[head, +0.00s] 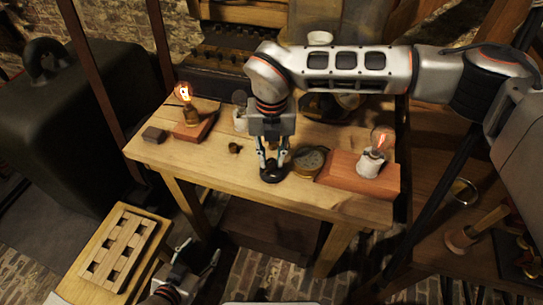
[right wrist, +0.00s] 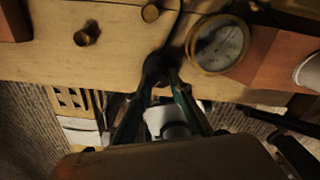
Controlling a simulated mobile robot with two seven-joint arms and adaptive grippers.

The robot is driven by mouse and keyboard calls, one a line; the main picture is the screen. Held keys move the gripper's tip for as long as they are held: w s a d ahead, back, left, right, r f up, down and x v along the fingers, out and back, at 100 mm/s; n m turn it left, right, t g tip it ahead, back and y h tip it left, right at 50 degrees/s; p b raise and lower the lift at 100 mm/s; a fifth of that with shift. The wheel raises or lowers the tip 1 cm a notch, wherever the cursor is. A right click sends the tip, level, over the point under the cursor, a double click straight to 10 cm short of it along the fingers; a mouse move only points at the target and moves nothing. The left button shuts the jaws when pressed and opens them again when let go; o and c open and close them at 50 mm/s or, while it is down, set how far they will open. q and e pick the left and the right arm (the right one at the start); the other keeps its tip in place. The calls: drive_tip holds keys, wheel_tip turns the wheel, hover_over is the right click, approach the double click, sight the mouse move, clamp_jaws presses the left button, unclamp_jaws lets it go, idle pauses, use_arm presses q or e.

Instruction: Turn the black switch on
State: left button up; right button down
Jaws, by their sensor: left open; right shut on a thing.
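The black switch (head: 273,177) is a dark round piece near the front edge of the wooden table. My right gripper (head: 271,160) points straight down over it, with its fingers closed on its upper part. In the right wrist view the dark switch (right wrist: 157,66) sits between the fingertips, and a dark wire runs up from it. The fingers hide part of it, and I cannot read its on or off position. My left gripper (head: 205,262) is open and empty, low in front of the table, away from the switch.
A round brass gauge (head: 311,160) lies just right of the switch. A bulb on a wooden block (head: 345,177) glows at the right, and another bulb (head: 184,94) glows at the left. A slotted rack (head: 118,250) stands lower left.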

sight(271, 162)
drive_tip(key=shift+m, duration=0.7)
drive_tip(key=c, duration=1.8)
unclamp_jaws()
drive_tip(key=shift+r, duration=0.1)
wheel_tip(271, 162, up, 12)
drive_tip(key=shift+f, duration=0.1)
